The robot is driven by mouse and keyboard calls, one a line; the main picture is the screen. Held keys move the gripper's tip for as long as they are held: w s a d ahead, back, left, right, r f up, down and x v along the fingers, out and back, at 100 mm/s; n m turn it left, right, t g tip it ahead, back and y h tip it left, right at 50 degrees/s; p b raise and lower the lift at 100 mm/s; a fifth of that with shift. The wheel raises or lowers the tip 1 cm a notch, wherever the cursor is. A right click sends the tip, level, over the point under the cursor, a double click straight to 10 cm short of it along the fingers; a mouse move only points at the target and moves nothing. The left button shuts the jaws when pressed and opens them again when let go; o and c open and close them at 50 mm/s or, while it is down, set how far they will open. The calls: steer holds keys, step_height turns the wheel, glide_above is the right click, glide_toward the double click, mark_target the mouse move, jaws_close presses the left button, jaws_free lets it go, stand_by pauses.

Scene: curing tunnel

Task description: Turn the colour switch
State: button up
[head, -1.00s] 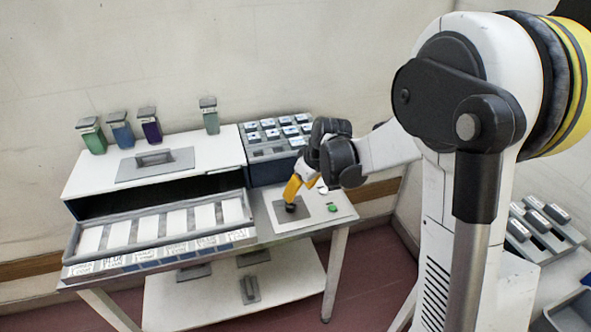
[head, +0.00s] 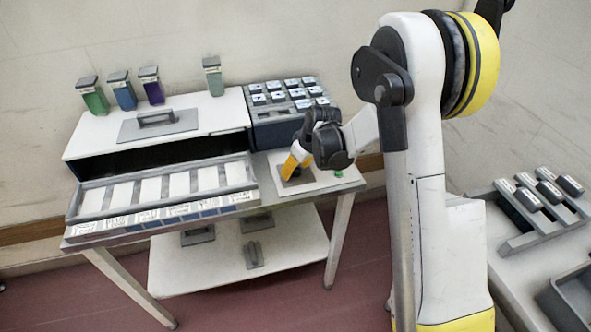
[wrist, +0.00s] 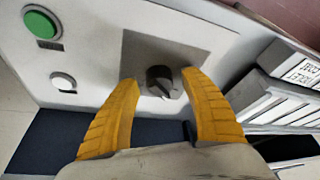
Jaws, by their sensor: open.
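The colour switch (wrist: 160,80) is a dark round knob with a white pointer mark on a grey plate, seen in the wrist view between and just beyond my yellow fingertips. My gripper (wrist: 163,88) is open, one finger on each side of the knob; I cannot tell whether either finger touches it. In the head view my gripper (head: 288,178) is over the right end of the table, pointing down at the panel, and mostly hides the knob.
A green button (wrist: 40,24) and a white round control (wrist: 63,82) sit on the same panel. The open drawer with white cards (head: 160,187) is left of my gripper, and a rack of small boxes (head: 288,108) stands behind it. Several coloured bottles (head: 123,92) stand on the cabinet.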

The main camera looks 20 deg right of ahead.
jaws_close()
steer(key=shift+m, duration=0.4)
steer(key=m+h+b, duration=0.1)
steer(key=m, duration=0.2)
steer(key=shift+m+t+h, duration=0.3)
steer(key=shift+m+t, duration=0.1)
steer(key=m+h, duration=0.2)
steer(key=m, duration=0.3)
steer(key=shift+b, duration=0.3)
steer(key=shift+m+g, duration=0.3)
jaws_free()
